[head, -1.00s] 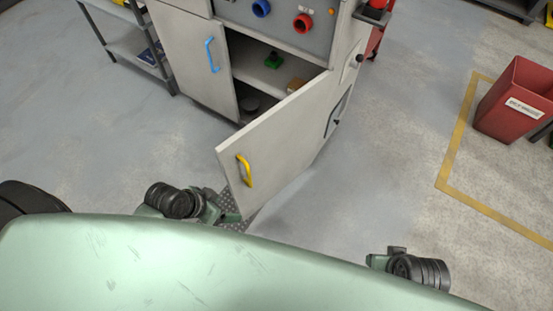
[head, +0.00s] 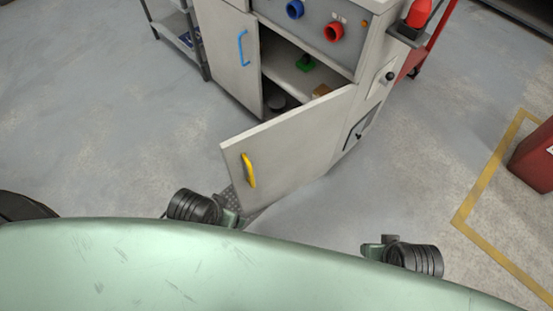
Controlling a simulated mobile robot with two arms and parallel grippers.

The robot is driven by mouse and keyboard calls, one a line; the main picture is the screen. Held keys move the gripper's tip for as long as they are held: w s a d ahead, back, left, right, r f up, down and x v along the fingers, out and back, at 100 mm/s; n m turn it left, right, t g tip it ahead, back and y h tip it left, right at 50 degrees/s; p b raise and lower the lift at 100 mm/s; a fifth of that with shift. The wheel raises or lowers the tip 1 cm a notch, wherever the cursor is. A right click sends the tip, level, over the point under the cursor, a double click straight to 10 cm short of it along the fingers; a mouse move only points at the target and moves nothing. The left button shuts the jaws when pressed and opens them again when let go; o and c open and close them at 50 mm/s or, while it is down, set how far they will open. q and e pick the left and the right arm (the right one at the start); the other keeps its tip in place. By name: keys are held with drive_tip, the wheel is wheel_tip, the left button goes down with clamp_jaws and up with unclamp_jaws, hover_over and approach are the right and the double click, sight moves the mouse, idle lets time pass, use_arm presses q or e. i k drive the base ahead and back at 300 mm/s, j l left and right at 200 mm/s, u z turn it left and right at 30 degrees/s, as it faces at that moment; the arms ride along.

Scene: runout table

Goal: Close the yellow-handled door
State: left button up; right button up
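The yellow-handled door (head: 300,140) of the grey cabinet stands open, swung out toward me from its right side. Its yellow handle (head: 248,171) is near the door's free edge, at the left. My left arm shows just below the door's lower left corner, and my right arm shows at the lower right, away from the door. The fingers of both grippers are hidden or cannot be made out. Neither arm is seen at the handle. My green body covers the bottom of the view.
Inside the open side are a green item (head: 306,63) and a small brown box (head: 321,90). A grey shelf rack (head: 178,35) stands left. A red bin (head: 535,158) stands right, near a yellow floor line (head: 487,180). The floor right of the door is clear.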

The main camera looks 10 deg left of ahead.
sight(266, 164)
drive_tip(key=i+l+u, duration=0.1)
drive_tip(key=l+u, duration=0.7)
drive_tip(key=u, duration=0.15)
drive_tip(key=k+z, duration=0.15)
drive_tip(key=k+l, duration=0.05)
drive_tip(key=k, duration=0.05)
